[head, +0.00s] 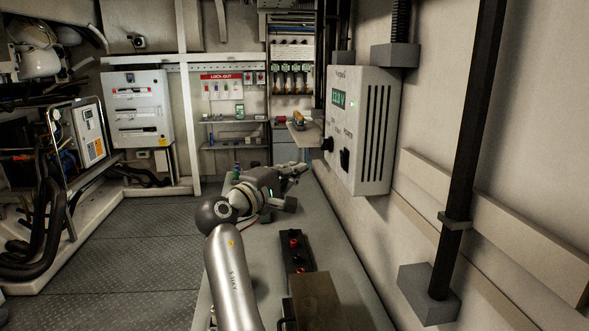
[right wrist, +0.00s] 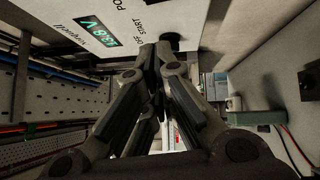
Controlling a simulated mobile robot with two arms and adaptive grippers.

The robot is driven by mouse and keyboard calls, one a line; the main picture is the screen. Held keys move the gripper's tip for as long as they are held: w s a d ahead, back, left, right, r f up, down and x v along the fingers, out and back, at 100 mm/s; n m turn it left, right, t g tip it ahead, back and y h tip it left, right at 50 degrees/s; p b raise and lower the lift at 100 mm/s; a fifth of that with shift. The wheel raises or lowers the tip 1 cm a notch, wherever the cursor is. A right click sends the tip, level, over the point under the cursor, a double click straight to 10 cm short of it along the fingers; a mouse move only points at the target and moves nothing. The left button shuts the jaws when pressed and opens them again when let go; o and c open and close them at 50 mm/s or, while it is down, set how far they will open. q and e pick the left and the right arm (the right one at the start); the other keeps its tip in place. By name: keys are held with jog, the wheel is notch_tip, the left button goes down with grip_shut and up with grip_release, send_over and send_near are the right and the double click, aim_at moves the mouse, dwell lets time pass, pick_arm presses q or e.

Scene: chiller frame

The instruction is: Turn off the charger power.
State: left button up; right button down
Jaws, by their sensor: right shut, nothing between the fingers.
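The charger (head: 358,120) is a white box on the right wall. Its front has a lit green display (head: 339,97), a round black knob (head: 327,144) and a black power switch (head: 345,159). My right gripper (head: 304,167) is shut and empty, low and to the left of the charger's front. In the right wrist view the charger (right wrist: 130,15) appears upside down, with the display (right wrist: 97,31) lit and OFF and START lettering. The shut fingertips (right wrist: 157,52) overlap the dark knob (right wrist: 171,41) there; I cannot tell whether they touch. The power switch is out of that view.
A grey bench (head: 330,240) runs below the charger, with a black block with red terminals (head: 294,250) and a brown box (head: 316,300). A lockout board (head: 235,86) and a white panel (head: 138,105) are at the back.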

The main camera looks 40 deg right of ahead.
pick_arm(q)
jog(key=r+p, duration=0.3)
jog(key=shift+w+d+r, duration=0.1)
jog(key=shift+w+r, duration=0.2)
pick_arm(e)
jog(key=d+r, duration=0.1)
jog(key=d, duration=0.8)
jog(key=shift+d, duration=0.4)
pick_arm(q)
jog(key=shift+r+p, duration=0.55)
jog(key=shift+p, duration=0.05)
pick_arm(e)
jog(key=r+v, duration=0.1)
jog(key=v, duration=1)
jog(key=shift+s+a+m+y, duration=0.3)
jog(key=shift+s+a, duration=0.05)
jog(key=shift+s, duration=0.05)
pick_arm(q)
jog(key=shift+s, duration=0.1)
